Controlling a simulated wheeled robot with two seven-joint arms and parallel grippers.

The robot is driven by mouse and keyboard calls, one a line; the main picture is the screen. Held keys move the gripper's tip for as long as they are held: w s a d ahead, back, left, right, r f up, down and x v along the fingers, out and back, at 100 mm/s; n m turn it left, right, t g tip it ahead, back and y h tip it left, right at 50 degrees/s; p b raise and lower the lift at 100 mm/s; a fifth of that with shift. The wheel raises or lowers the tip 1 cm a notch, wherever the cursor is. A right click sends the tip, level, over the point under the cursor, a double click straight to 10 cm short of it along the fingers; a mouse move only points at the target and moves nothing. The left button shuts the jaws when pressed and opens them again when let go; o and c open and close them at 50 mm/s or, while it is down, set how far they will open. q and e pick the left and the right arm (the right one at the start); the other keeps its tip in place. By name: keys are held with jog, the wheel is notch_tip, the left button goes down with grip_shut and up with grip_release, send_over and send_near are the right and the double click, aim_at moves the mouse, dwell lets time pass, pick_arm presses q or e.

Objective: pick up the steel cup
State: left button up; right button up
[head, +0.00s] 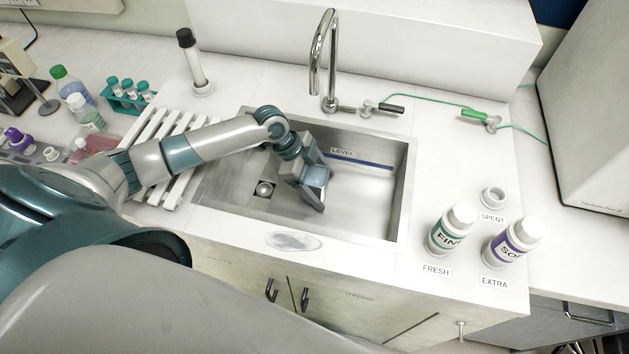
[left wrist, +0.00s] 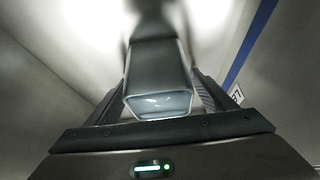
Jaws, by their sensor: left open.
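My left gripper (head: 314,192) reaches down into the sink and is open. In the left wrist view its two dark fingers (left wrist: 160,98) stand on either side of a grey, square-rimmed hollow vessel (left wrist: 158,62), which I take to be the steel cup. A pale, shiny surface shows inside its rim. Whether the fingers touch it I cannot tell. In the head view the gripper largely hides this spot, and the cup cannot be made out clearly. My right gripper is not in view.
A tap (head: 322,55) stands behind. A white slatted rack (head: 150,130) is at left. Two labelled bottles (head: 452,230) (head: 512,240) stand right.

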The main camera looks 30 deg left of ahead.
aim_at(322, 176)
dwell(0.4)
pick_arm(q)
jog(key=c, duration=1.6)
jog(key=shift+c, duration=0.2)
jog(key=shift+w, duration=0.1)
jog(key=shift+r+b, duration=0.3)
jog(key=shift+r, duration=0.1)
notch_tip(322, 176, up, 3)
jog(key=shift+r+b, duration=0.1)
jog(key=shift+b, duration=0.65)
jog(key=s+d+r+b, duration=0.2)
jog(key=s+d+r, duration=0.4)
jog(key=d, duration=0.4)
jog(key=shift+r, duration=0.5)
